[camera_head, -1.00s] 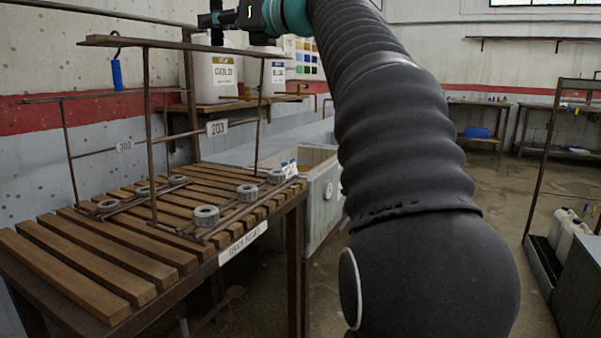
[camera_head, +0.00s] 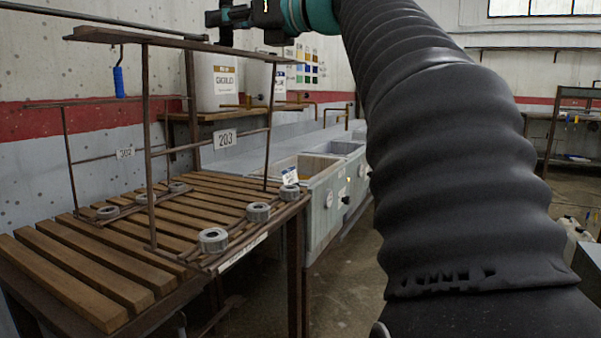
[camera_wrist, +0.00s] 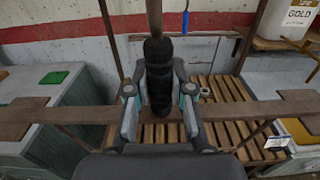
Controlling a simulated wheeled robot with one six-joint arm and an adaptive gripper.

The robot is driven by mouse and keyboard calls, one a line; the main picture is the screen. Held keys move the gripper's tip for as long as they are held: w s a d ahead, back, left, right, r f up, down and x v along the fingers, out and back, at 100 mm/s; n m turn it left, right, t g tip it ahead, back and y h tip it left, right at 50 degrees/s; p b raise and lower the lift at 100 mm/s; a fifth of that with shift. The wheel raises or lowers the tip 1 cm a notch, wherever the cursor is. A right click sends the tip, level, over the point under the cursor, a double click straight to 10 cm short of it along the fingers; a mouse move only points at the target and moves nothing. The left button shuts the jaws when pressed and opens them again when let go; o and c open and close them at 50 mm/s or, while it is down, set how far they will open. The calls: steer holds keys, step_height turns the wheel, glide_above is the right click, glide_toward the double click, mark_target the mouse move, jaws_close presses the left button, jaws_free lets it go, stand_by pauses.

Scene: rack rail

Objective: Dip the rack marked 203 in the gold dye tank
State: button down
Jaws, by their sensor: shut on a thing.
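The rack marked 203 (camera_head: 145,100) is a brown metal frame with a flat top bar, a white tag (camera_head: 225,139) and grey rings (camera_head: 213,238) along its base. It stands upright at the front edge of the slatted table (camera_head: 70,275); whether its base touches the slats I cannot tell. My gripper (camera_head: 227,32) is at its top bar, shut on its dark grip (camera_wrist: 158,75), which shows between the fingers in the wrist view. The nearest tank (camera_head: 322,205), with a yellowish inside and a blue-white label, stands right of the table, below the GOLD jug (camera_head: 222,78).
A second rack, tagged 202 (camera_head: 124,153), stands behind on the same table. A blue-handled hook (camera_head: 118,80) hangs by the wall. More tanks (camera_head: 345,148) run on behind the first one. Open floor lies in front of the tanks.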

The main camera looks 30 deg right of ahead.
steer(key=s, duration=0.8)
steer(key=shift+s+a+b, duration=0.2)
steer(key=shift+s+b, duration=0.1)
steer(key=shift+s, duration=0.1)
stand_by(0.5)
